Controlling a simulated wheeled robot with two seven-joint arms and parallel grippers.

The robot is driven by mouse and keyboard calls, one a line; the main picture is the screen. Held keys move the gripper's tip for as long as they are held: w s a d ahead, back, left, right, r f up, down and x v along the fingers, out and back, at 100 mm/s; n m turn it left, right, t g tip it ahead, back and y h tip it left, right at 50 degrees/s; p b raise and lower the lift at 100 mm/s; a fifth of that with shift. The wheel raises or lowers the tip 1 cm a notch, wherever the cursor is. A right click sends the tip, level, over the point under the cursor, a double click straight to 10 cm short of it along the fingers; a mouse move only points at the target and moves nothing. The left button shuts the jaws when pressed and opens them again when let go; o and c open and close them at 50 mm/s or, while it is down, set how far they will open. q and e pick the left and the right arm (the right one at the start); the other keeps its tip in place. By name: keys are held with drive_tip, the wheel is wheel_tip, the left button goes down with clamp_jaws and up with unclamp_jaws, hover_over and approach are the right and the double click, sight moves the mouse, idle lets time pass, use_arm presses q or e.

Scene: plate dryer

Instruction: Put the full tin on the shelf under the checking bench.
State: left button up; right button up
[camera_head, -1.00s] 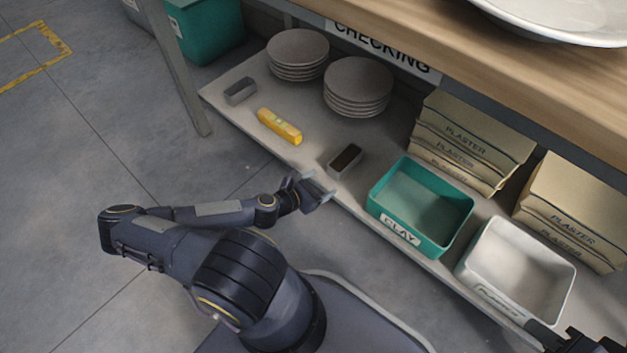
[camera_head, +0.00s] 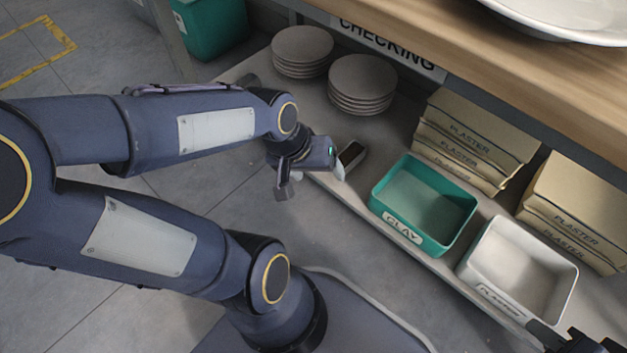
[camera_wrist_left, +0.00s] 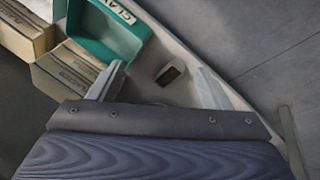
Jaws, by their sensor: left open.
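The tin with dark filling (camera_head: 352,154) stands on the low shelf (camera_head: 340,190) under the checking bench (camera_head: 470,50), near the front edge, left of the clay tub. My left gripper (camera_head: 312,182) is open and empty, just in front of and beside the tin. It partly covers the tin in the head view. In the left wrist view the tin (camera_wrist_left: 170,74) shows beyond and between the spread fingers of my left gripper (camera_wrist_left: 160,86), apart from both. A dark part of my right gripper (camera_head: 580,342) shows at the bottom right; its fingers are not clear.
A green clay tub (camera_head: 463,220) and a white tub (camera_head: 515,275) stand right of the tin. Plaster bags (camera_head: 470,140) are behind. Two plate stacks (camera_head: 362,85) stand at the back left.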

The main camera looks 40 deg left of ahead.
use_arm(q)
drive_tip(key=s+d+r+m+t+h, duration=0.1)
drive_tip(key=s+d+r+m, duration=0.2)
drive_tip(key=s+r, duration=0.2)
drive_tip(key=shift+s+d+r+m+t+h, duration=0.25)
drive_tip(key=shift+d+r+m+t+h, duration=0.05)
drive_tip(key=shift+r+m+t+h, duration=0.1)
